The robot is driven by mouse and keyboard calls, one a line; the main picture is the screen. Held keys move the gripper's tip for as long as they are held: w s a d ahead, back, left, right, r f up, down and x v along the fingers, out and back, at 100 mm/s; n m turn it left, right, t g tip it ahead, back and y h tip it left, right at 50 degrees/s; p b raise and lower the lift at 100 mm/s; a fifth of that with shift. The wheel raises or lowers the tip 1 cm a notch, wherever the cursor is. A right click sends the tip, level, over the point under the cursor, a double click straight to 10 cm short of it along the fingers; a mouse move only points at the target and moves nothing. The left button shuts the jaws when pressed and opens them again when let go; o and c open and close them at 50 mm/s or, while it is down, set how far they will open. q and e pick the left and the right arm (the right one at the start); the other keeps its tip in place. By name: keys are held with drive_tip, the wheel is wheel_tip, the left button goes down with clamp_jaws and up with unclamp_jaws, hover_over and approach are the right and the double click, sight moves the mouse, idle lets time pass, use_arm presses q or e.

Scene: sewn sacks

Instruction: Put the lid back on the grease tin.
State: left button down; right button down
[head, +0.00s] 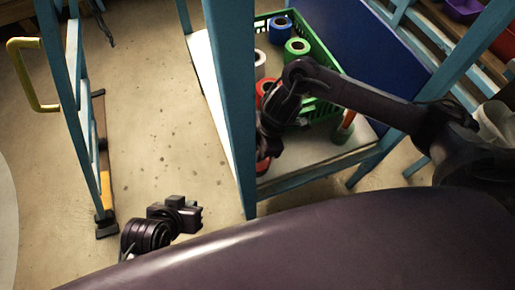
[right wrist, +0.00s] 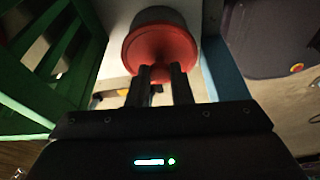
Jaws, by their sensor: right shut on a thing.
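In the right wrist view, my right gripper (right wrist: 161,72) is shut on a red round lid (right wrist: 160,42), held by its narrow middle part. A paler greyish-pink round shape (right wrist: 156,15), perhaps the tin, shows just beyond the lid. I cannot tell whether the two touch. In the head view, the right gripper is at the shelf's left side, partly hidden by a blue post. A red piece (head: 262,165) shows below it; I cannot tell whether it is lid or tin. My left gripper (head: 190,216) is low over the floor, away from the shelf; its finger opening is unclear.
A green crate (head: 327,108) with blue, green, white and red rolls stands on the pale shelf (head: 311,165) behind my right arm. A blue post (head: 231,110) stands close left of the right gripper. The floor between is clear.

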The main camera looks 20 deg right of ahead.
drive_tip(key=shift+p, duration=0.4)
idle(0.6)
drive_tip(key=c, duration=0.7)
unclamp_jaws()
drive_tip(key=shift+c, duration=0.2)
